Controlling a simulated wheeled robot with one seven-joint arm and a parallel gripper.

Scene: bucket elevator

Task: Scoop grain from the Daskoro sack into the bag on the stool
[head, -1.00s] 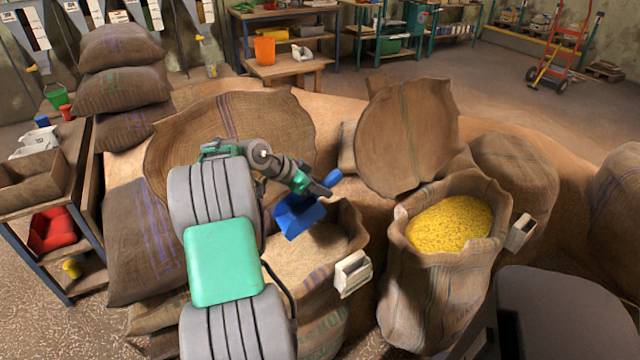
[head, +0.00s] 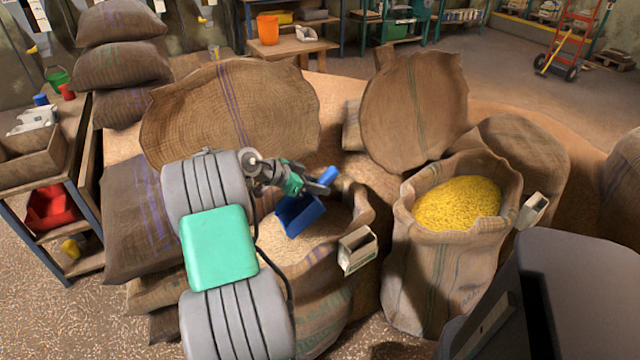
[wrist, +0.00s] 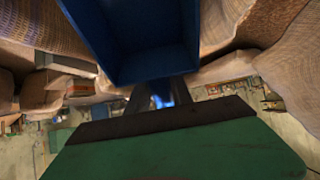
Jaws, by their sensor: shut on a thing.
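My gripper (head: 318,187) is shut on the handle of a blue scoop (head: 298,216). The scoop is tilted over the open sack of pale grain (head: 330,240), at or just above the grain; I cannot tell if it touches. In the wrist view the blue scoop (wrist: 135,50) fills the upper middle, and its visible inside looks empty. To the right stands an open sack of yellow grain (head: 456,206). I cannot read the name Daskoro on any sack. I cannot make out a bag on a stool.
White tags (head: 357,250) are fixed to the sack rims. Filled sacks (head: 122,68) are stacked at the left beside a wooden shelf (head: 40,165). An orange bucket (head: 268,30) stands on a bench behind. A dark grey object (head: 580,290) fills the lower right corner.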

